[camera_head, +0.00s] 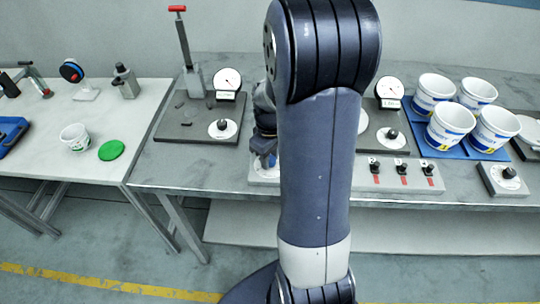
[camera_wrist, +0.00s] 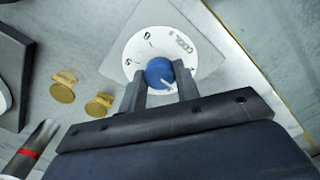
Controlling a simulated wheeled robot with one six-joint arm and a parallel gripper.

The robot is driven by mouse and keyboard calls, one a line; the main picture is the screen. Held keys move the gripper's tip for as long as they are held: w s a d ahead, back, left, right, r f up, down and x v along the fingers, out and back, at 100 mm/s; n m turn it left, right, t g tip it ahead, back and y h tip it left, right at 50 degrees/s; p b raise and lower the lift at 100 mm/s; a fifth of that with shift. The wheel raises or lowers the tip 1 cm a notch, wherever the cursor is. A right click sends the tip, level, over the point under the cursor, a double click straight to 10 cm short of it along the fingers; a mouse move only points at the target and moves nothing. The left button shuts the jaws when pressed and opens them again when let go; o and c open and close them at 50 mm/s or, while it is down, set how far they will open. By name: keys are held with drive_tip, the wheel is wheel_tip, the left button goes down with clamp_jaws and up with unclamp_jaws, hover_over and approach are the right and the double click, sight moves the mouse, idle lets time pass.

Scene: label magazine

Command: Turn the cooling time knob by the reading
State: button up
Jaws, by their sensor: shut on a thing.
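The cooling time knob (camera_wrist: 158,71) is blue with a white pointer line, in the wrist view. It sits on a round white dial (camera_wrist: 147,45) marked "COOL s", with "0" and "5" legible. My gripper (camera_wrist: 161,76) has one finger on each side of the knob and is shut on it. The pointer line shows on the knob's side toward my gripper; the scale there is hidden by the fingers. In the head view my gripper (camera_head: 264,160) is over a light plate (camera_head: 262,179) at the bench front, with the knob hidden by my arm.
Two round gauges (camera_head: 228,79) and (camera_head: 388,89) stand on the bench; their readings are too small to read. Another dial (camera_head: 223,128) sits left, a switch panel (camera_head: 400,176) right.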

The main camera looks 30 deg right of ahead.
drive_tip(key=shift+m, duration=0.3)
drive_tip(key=m+b, duration=0.1)
drive_tip(key=m, duration=0.4)
drive_tip(key=shift+m, duration=0.4)
drive_tip(key=m+b, duration=0.1)
drive_tip(key=m, duration=0.4)
drive_tip(key=shift+m, duration=0.4)
drive_tip(key=o, duration=1)
drive_tip(key=shift+c, duration=0.2)
wheel_tip(320, 180, up, 11)
